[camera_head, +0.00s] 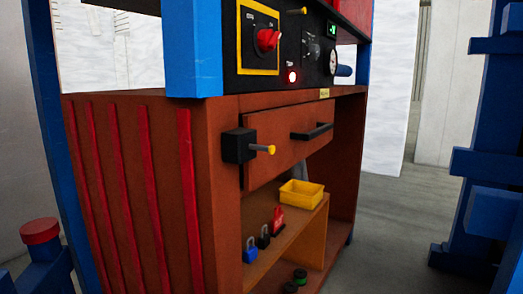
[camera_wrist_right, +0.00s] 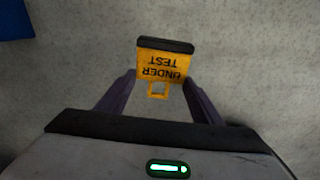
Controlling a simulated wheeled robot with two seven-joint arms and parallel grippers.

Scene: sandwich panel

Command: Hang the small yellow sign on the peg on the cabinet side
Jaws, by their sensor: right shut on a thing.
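The small yellow sign (camera_wrist_right: 160,66) reads "UNDER TEST" upside down in the right wrist view. It has a black strip along its upper edge there and a square yellow loop below the lettering. My right gripper (camera_wrist_right: 160,84) is shut on the sign, with a finger at each side. The peg (camera_head: 262,149) is a grey rod with a yellow tip, standing out from a black block on the brown cabinet (camera_head: 220,190), left of the drawer. Nothing hangs on the peg. Neither gripper nor the sign shows in the head view.
A drawer with a black handle (camera_head: 312,131) is right of the peg. Below, a shelf holds a yellow bin (camera_head: 301,193) and padlocks (camera_head: 250,250). Above is a black control panel with a red switch (camera_head: 268,39). Blue structures (camera_head: 490,160) stand at right; floor between is clear.

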